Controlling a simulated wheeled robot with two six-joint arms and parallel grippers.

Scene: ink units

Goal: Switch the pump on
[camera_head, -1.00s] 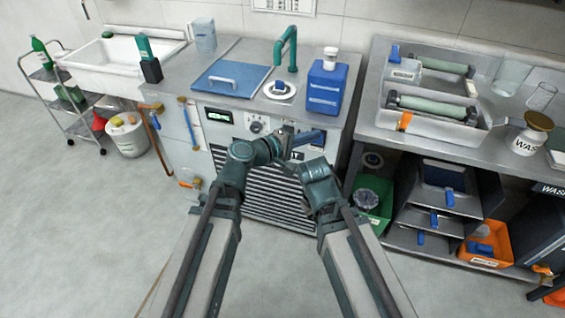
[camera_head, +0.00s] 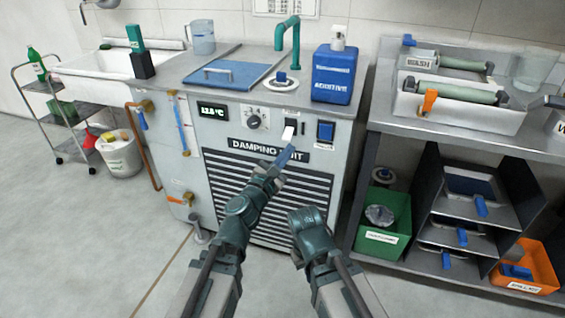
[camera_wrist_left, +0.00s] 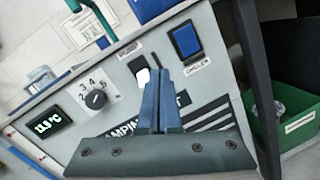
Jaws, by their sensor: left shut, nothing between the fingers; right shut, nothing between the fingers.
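The damping unit (camera_head: 232,138) is a grey cabinet with a row of controls on its front. A rocker switch (camera_head: 290,130) with a dark frame and a bright white lower part sits between the dial and a blue switch; its label is too small to read. In the left wrist view, the rocker (camera_wrist_left: 142,75) is just beyond the fingertips. My left gripper (camera_head: 285,155) is shut and empty, its blue fingers just below the rocker; I cannot tell whether they touch the panel. My right gripper (camera_head: 308,217) is shut, lower and in front of the grille.
A blue switch (camera_head: 326,131) is right of the rocker, and a dial (camera_head: 253,119) and green display (camera_head: 212,110) are left. On top stand a teal tap (camera_head: 290,38) and blue additive jug (camera_head: 333,75). A green bin (camera_head: 385,225) is under the right bench.

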